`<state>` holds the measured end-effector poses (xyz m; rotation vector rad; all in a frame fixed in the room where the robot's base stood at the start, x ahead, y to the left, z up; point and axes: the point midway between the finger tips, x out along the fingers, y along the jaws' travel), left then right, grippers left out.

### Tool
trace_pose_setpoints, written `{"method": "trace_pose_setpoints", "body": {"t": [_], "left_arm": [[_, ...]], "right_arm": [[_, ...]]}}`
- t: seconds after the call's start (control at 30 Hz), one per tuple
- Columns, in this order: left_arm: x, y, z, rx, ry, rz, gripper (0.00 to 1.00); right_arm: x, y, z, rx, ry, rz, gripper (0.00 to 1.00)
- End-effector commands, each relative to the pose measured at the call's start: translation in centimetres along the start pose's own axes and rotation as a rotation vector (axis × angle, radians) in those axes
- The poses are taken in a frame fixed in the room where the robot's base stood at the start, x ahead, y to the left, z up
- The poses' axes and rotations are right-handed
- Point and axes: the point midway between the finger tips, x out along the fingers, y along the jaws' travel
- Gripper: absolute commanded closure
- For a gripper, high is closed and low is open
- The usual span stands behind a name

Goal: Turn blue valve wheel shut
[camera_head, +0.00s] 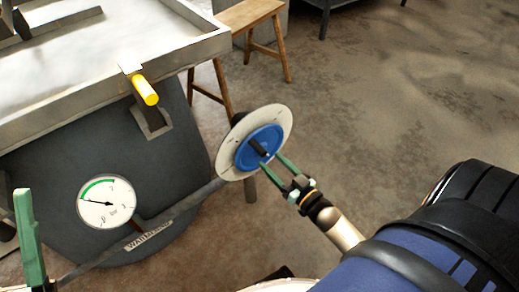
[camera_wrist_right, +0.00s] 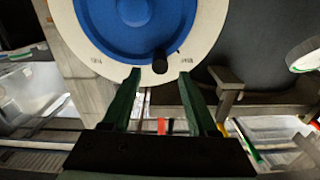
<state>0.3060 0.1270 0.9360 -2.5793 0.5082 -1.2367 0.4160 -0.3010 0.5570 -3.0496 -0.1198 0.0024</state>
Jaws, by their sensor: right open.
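The blue valve wheel (camera_head: 271,136) sits in front of a round pale plate (camera_head: 283,117) in the head view, with a dark knob (camera_head: 258,148) on its face. My right gripper (camera_head: 271,161) is open, with its green fingers reaching to the lower edge of the wheel. In the right wrist view the blue wheel (camera_wrist_right: 112,32) is cut off at the top. Its dark knob (camera_wrist_right: 160,62) appears just ahead of and between the two fingertips (camera_wrist_right: 159,75); contact cannot be told. One green finger of my left gripper (camera_head: 25,235) shows at the lower left, away from the wheel.
A pressure gauge (camera_head: 117,207) stands left of the wheel on a dark vessel. A wooden stool (camera_head: 250,14) stands behind. The floor (camera_head: 400,110) to the right is clear.

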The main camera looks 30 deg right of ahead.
Motion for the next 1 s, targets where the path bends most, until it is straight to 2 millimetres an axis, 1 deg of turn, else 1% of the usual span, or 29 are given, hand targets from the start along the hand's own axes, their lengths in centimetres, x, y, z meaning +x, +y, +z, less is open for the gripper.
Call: {"method": "trace_pose_setpoints", "body": {"t": [0.03, 0.1, 0.2, 0.33, 0.5, 0.77, 1.0], "left_arm": [[-0.4, 0.2, 0.4, -0.005, -0.001, 0.001, 0.5], [-0.6, 0.4, 0.6, -0.011, -0.002, 0.001, 0.5], [-0.9, 0.5, 0.9, -0.018, -0.004, 0.001, 0.5], [-1.1, 0.7, 1.1, -0.025, -0.005, 0.001, 0.5], [-1.2, 0.7, 1.2, -0.028, -0.006, 0.001, 0.5], [-1.2, 0.7, 1.2, -0.03, -0.007, 0.001, 0.5], [-1.2, 0.7, 1.2, -0.03, -0.007, 0.001, 0.5]], "right_arm": [[1.2, 0.0, 0.2, 0.0, 0.004, -0.001, 0.41], [2.6, 0.0, 0.2, -0.001, 0.003, -0.002, 0.41], [4.3, 0.0, 0.2, 0.0, 0.002, -0.001, 0.41], [5.8, 0.0, 0.2, 0.0, 0.001, -0.001, 0.41], [6.7, 0.0, 0.1, 0.001, -0.002, 0.0, 0.41], [6.8, 0.0, 0.1, 0.0, -0.002, 0.0, 0.41], [6.8, 0.0, 0.1, 0.0, -0.002, 0.0, 0.68]]}}
